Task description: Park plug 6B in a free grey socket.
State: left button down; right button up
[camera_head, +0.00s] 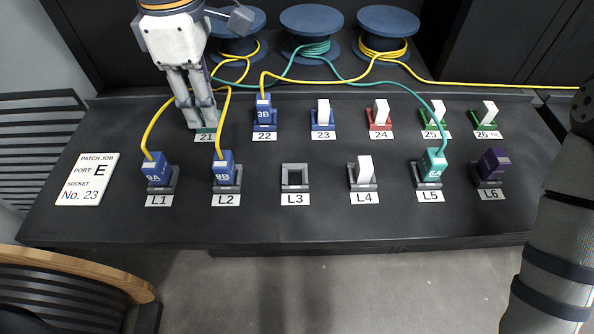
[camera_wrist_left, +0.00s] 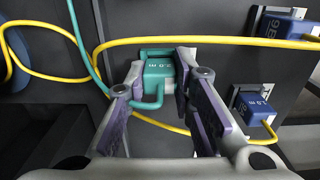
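Plug 6B itself cannot be read; a teal plug (camera_wrist_left: 159,74) with a teal cable sits between the fingers of my left gripper (camera_wrist_left: 160,82) in the left wrist view. The fingers close against its two sides. In the head view my left gripper (camera_head: 205,122) points down at socket 21 in the back row and hides most of the plug. I cannot tell whether the plug is fully seated. The grey socket L3 (camera_head: 305,178) in the front row is empty. My right gripper is out of view.
Front-row neighbours are blue plugs 9A (camera_head: 157,171) and 9B (camera_head: 224,168), a white piece in L4 (camera_head: 364,170), teal plug 6A (camera_head: 432,165) and a purple plug in L6 (camera_head: 492,163). Yellow cables (camera_head: 153,126) hang near my left gripper. Blue plug 3B (camera_head: 263,112) stands beside it.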

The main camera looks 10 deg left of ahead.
pick_arm(q)
jog(key=shift+r, duration=0.1)
jog(key=shift+r, duration=2.9)
